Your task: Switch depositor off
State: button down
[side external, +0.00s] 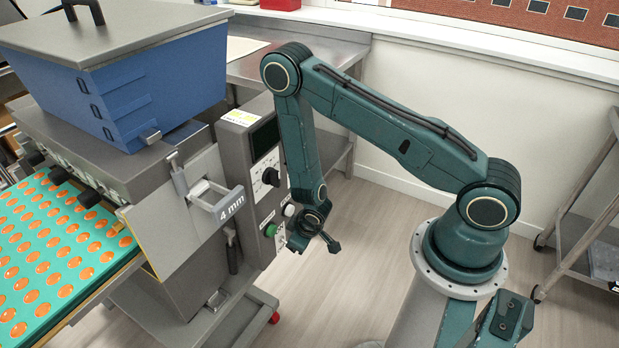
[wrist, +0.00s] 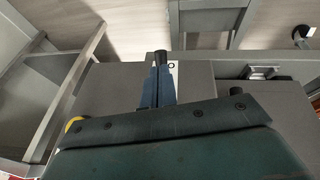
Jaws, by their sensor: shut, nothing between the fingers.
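The depositor is a grey machine with a blue hopper (side external: 140,90) under a grey lid. Its grey control panel (side external: 252,160) faces my arm in the side external view. The panel carries a dark screen, a black rotary knob (side external: 270,177), a white button (side external: 289,210) and a green button (side external: 269,229). My gripper (side external: 293,244) is low in front of the panel's lower right part, and hides some of it. In the wrist view its fingers (wrist: 158,88) are together, with a dark cylindrical part (wrist: 160,57) at their far end. I cannot tell whether the gripper touches the panel.
A teal mould tray (side external: 60,250) with rows of orange gummies lies under the nozzles at left. A plate marked "4 mm" (side external: 229,204) sticks out from the depositor's side. A steel table (side external: 300,55) stands behind. Open floor (side external: 365,235) lies between panel and base.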

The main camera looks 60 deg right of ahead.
jog(key=shift+r, duration=0.15)
jog(key=v, duration=1.1)
jog(key=shift+s+r, duration=0.2)
jog(key=shift+r, duration=0.1)
jog(key=shift+r, duration=0.1)
dwell(0.3)
